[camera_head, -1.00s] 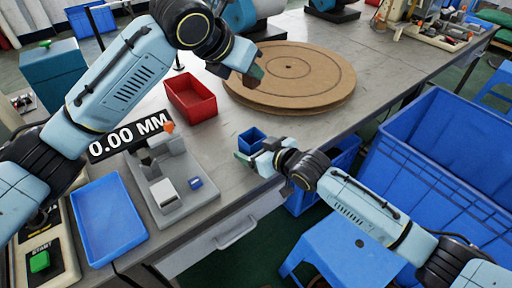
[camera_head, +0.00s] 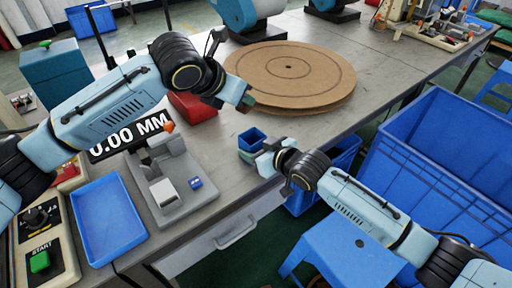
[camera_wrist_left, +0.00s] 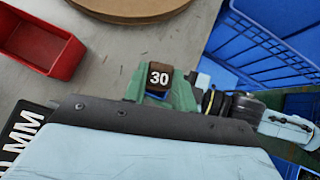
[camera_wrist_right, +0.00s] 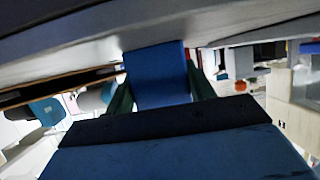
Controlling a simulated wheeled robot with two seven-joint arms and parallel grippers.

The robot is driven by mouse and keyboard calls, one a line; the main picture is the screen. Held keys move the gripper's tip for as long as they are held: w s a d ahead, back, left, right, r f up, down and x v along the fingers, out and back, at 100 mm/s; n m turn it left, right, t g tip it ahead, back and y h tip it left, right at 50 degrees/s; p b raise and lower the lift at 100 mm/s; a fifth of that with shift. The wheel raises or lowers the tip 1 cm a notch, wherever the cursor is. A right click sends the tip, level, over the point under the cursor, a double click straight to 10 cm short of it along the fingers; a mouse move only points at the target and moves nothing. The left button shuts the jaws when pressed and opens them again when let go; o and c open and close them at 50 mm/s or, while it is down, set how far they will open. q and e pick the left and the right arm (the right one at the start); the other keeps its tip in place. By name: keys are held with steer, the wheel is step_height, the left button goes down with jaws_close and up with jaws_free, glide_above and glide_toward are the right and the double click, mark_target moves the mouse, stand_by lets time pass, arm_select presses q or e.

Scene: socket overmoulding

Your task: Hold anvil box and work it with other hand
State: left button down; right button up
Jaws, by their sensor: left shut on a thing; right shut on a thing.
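My right gripper (camera_head: 258,152) is shut on a small open-topped blue box (camera_head: 250,137), likely the anvil box, at the table's front edge. The blue box fills the space between the green fingers in the right wrist view (camera_wrist_right: 157,75). My left gripper (camera_head: 245,101) is shut on a dark brown block marked 30 (camera_wrist_left: 159,77), seen between its green fingers in the left wrist view. In the head view the left gripper is above and behind the blue box, apart from it. A bit of blue shows just below the block in the left wrist view.
A red bin (camera_head: 193,106) stands behind the grey gauge fixture (camera_head: 180,208), where a small blue piece (camera_head: 195,183) sits. A blue tray (camera_head: 108,218) lies left. Round brown discs (camera_head: 300,85) lie behind the grippers. A large blue crate (camera_head: 450,170) stands right.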

mark_target(240, 111)
arm_select(q)
steer(key=shift+f, duration=2.15)
steer(key=c, duration=1.1)
jaws_free()
steer(key=shift+o, duration=0.2)
steer(key=v, duration=1.2)
